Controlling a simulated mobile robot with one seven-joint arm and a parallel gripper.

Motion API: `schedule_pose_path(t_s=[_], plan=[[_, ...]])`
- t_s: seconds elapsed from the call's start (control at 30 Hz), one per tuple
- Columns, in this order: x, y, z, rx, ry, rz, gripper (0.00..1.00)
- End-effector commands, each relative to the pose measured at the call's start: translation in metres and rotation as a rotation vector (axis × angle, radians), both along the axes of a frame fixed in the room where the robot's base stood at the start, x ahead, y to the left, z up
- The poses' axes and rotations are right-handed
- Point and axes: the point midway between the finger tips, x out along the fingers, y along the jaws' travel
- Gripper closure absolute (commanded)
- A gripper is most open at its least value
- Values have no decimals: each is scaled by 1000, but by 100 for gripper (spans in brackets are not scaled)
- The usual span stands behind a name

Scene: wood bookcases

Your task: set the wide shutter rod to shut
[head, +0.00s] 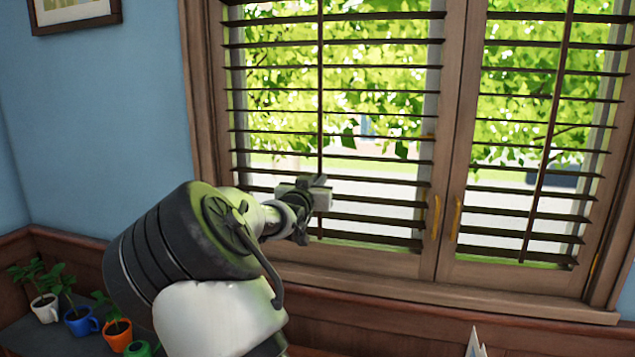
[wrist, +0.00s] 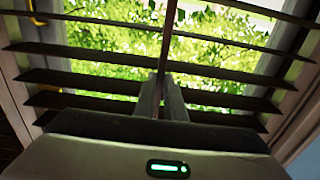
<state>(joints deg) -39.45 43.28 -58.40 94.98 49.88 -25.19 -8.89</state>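The left window's shutter (head: 335,161) has dark slats tilted open, with wide gaps showing greenery outside. Its thin dark upright shutter rod (head: 320,100) runs down the middle of the slats. My gripper (head: 318,190) is at the lower part of this rod. In the wrist view the rod (wrist: 168,40) runs down between the two grey fingers (wrist: 161,98), which are close together on it. The fingers hide the point of contact. A second shutter (head: 545,130) on the right also has open slats and its own rod (head: 553,115).
Yellow handles (head: 436,217) are on the window frames, right of my gripper. Potted plants in colored mugs (head: 82,320) stand at lower left. A picture frame (head: 75,14) hangs on the blue wall. A wooden sill (head: 440,293) runs below the window.

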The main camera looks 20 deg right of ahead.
Motion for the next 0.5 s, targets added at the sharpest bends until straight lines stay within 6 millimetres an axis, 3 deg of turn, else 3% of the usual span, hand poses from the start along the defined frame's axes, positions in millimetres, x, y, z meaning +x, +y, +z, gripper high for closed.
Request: schedule_pose_path(t_s=[0.27,0.5], plan=[[0,-1,2,-1,-1,-1,100],[7,-5,35,-2,-1,0,100]])
